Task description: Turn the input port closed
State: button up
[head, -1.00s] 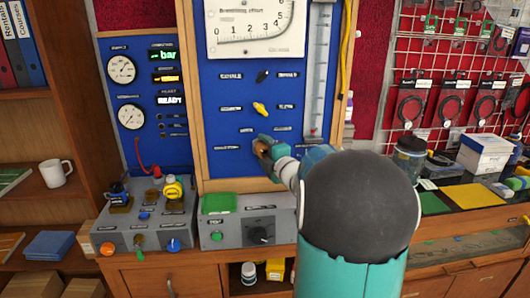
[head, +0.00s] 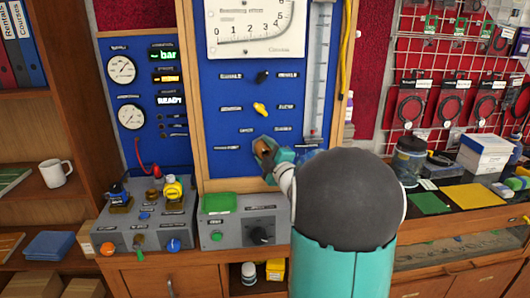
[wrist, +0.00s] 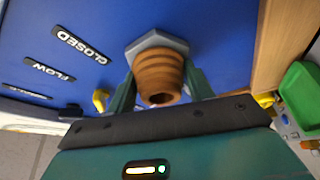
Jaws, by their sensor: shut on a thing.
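The input port appears to be the brown ringed fitting (wrist: 158,72) with a grey hexagonal base on the blue panel, seen end-on in the wrist view. In the head view, the brown fitting (head: 264,151) is low on the middle panel, partly hidden by my gripper (head: 271,155). In the wrist view, my gripper (wrist: 160,86) has one green finger on each side of the fitting and is shut on it. A "CLOSED" label (wrist: 81,45) and a "FLOW" label (wrist: 48,68) are to the left of the fitting there.
A yellow knob (head: 260,109) and a black knob (head: 263,76) are above the fitting. A wooden frame edge (wrist: 283,40) is close on the right in the wrist view. A grey box with a green top (head: 218,203) stands below the panel.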

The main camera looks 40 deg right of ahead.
jog(key=m+h, duration=0.2)
jog(key=m, duration=0.2)
jog(key=m+t+h, duration=0.1)
jog(key=m, duration=0.3)
jog(key=shift+f+m+h, duration=0.1)
jog(key=shift+m+h, duration=0.3)
jog(key=m+h, duration=0.2)
jog(key=m, duration=0.2)
jog(key=m+g+h, duration=0.1)
jog(key=m+h, duration=0.1)
jog(key=m, duration=0.3)
jog(key=shift+m, duration=0.3)
jog(key=shift+g+h, duration=0.3)
jog(key=o, duration=0.9)
jog(key=shift+o, duration=0.2)
jog(key=v, duration=1.3)
jog(key=shift+s+a, duration=0.2)
jog(key=shift+s, duration=0.1)
jog(key=shift+f, duration=0.1)
